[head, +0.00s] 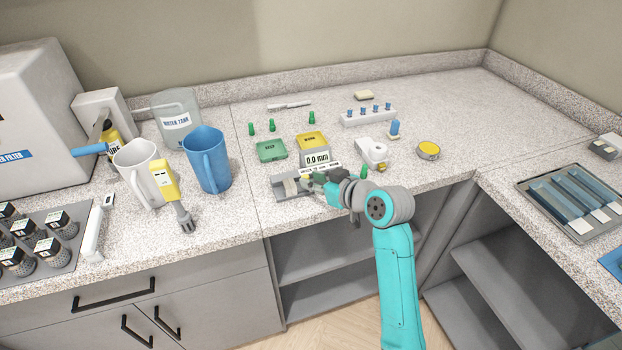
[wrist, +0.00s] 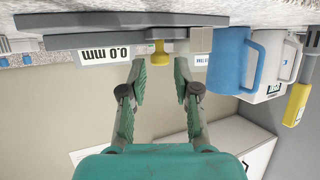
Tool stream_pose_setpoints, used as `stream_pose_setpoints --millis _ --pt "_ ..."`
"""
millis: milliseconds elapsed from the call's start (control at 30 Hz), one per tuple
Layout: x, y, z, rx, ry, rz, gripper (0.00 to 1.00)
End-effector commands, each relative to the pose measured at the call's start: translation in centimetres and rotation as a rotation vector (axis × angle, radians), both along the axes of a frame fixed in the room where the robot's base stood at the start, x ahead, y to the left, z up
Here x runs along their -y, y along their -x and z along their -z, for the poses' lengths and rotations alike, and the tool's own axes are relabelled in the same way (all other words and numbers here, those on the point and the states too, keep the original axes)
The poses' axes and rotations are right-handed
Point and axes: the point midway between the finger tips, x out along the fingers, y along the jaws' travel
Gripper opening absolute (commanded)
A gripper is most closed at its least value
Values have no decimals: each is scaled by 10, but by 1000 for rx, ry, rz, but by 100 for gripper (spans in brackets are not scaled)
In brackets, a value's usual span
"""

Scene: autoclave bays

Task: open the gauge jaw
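The gauge (head: 292,187) is a grey bench device near the counter's front edge, and its display (head: 317,159) reads 0.0 mm. The wrist view shows the gauge (wrist: 110,36) upside down, with its display (wrist: 104,54), a yellow knob (wrist: 158,54) and a light grey block (wrist: 201,40). I cannot tell whether that block is the jaw. My gripper (wrist: 160,66) is open and empty, with its fingertips on either side of the knob, apart from it. In the head view my gripper (head: 318,186) is at the gauge's front right and covers part of it.
Green (head: 271,150) and yellow (head: 312,140) trays lie behind the gauge. A blue jug (head: 207,160) and a white jug (head: 137,170) stand to the left. A white device (head: 373,152) and a yellow-topped round tin (head: 428,150) are to the right.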

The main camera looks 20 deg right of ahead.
Motion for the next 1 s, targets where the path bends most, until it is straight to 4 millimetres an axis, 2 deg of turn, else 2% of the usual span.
stream_pose_setpoints --millis 200,467,500,600,867,1000 --pt "-5 -12 5 1 1 1 31" --pt "-5 -13 6 1 1 1 31" --pt "-5 -13 6 1 1 1 26" --pt "-5 -13 6 1 1 1 1" --pt "-3 -13 6 0 1 2 0" --pt "17 -13 6 -1 2 5 0"
